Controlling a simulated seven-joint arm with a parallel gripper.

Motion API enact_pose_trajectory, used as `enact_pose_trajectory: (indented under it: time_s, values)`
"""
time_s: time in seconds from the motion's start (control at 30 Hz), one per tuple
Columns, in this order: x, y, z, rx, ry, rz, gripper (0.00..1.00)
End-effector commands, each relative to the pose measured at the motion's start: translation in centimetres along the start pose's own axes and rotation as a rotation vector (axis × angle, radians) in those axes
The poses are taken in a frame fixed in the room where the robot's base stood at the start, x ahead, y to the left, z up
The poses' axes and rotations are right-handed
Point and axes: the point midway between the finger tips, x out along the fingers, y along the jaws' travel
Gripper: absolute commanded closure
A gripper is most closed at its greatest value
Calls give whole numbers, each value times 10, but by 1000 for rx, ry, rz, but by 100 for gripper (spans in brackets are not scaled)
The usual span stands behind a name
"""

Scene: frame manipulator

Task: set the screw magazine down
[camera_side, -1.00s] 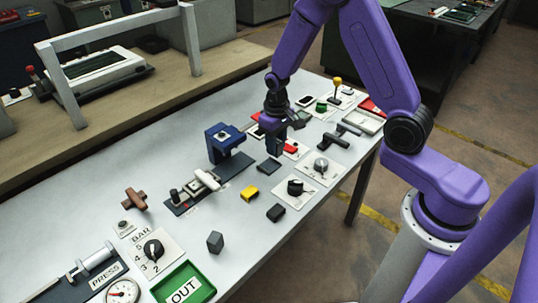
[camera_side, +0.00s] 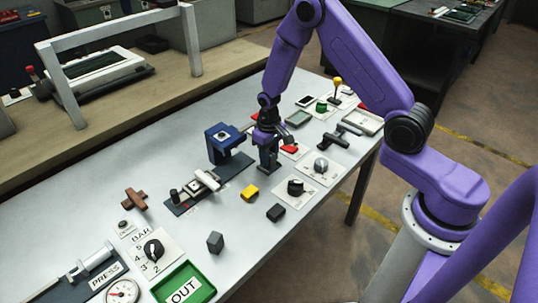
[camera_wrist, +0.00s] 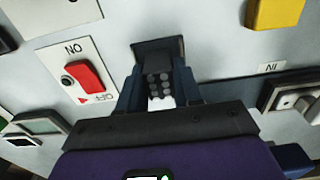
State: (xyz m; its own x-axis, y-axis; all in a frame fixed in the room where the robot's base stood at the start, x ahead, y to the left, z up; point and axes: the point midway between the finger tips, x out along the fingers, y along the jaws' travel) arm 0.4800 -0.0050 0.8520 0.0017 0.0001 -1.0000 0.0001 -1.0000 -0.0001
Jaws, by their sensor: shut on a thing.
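My gripper (camera_side: 268,150) points down over the middle of the grey-white table and is shut on the screw magazine. In the wrist view the magazine (camera_wrist: 158,88) is a dark piece with rows of round marks and a pale lower part, between the two fingers. The fingers hide most of it in the side view. A dark square pad (camera_wrist: 146,47) shows just beyond the fingertips in the wrist view, beneath or right beside the magazine.
A blue C-shaped stand (camera_side: 222,140) is close on the left. A red switch (camera_side: 290,149) and a silver knob (camera_side: 321,165) are on the right. A yellow block (camera_side: 249,193) and a dark block (camera_side: 275,212) lie in front, with some bare table between.

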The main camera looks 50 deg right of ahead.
Motion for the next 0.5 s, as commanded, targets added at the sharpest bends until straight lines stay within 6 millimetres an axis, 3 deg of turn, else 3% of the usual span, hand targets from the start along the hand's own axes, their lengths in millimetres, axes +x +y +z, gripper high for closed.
enact_pose_trajectory:
  time_s: [0.13, 0.17, 0.23, 0.5]
  values:
    - [3, 0, 0, 0, -1, 0, 98]
    - [3, 0, 0, 0, -1, 0, 63]
    - [3, 0, 0, 0, 0, 0, 41]
    - [3, 0, 0, 0, -1, 0, 41]
